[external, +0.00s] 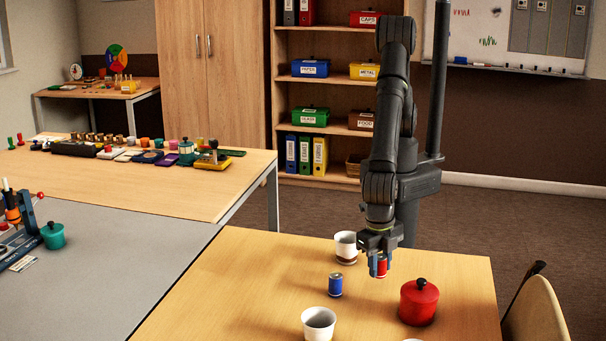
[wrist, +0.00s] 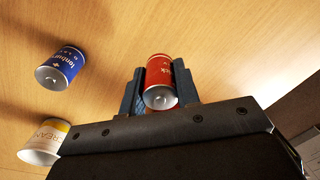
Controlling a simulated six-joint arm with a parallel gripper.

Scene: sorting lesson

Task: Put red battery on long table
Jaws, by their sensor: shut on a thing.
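My gripper (external: 378,266) is shut on the red battery (external: 382,267), a small red cylinder with a silver end. The gripper holds it above the near wooden table (external: 230,285). In the wrist view the red battery (wrist: 159,78) sits between the two dark fingers of my gripper (wrist: 158,92). A longer wooden table (external: 150,187) at the left back carries a row of small objects. I cannot tell from the frames which table the task calls long.
A blue battery (external: 335,285) stands on the near table, beside white cups (external: 318,322) and (external: 346,247). A red lidded pot (external: 419,302) stands to the right. A grey-topped table (external: 110,260) lies left. A chair (external: 537,310) is at the right edge.

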